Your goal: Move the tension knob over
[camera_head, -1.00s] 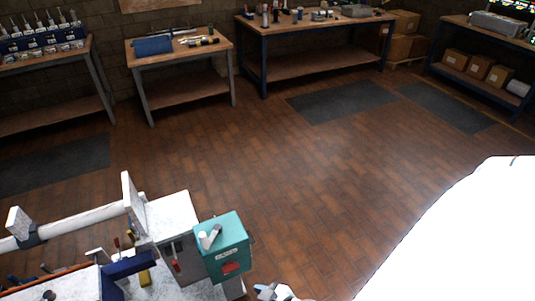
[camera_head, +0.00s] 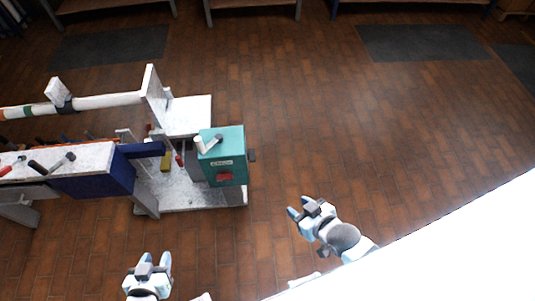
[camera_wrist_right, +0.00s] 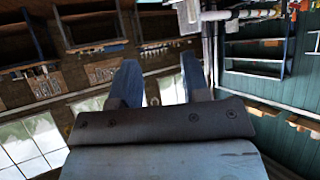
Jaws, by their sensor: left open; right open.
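A teal box (camera_head: 226,168) stands at the right end of the white mast bench in the head view. It has a pale lever with a grey end (camera_head: 207,144) on top, a red patch on its front and a small dark knob (camera_head: 252,155) on its right side. I cannot tell which of these is the tension knob. My right gripper (camera_head: 299,207) is open and empty, to the right of the box and lower in the picture, apart from it. My left gripper (camera_head: 150,263) is open and empty, below the bench in the picture. The right wrist view shows two parted blue fingers (camera_wrist_right: 155,85) with nothing between them.
A white tube (camera_head: 105,102) runs to an upright white plate (camera_head: 153,95) behind the bench. A blue block (camera_head: 95,185) and hand tools lie left of the box. Brick floor (camera_head: 320,130) is clear to the right. A large white surface (camera_head: 450,250) fills the lower right.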

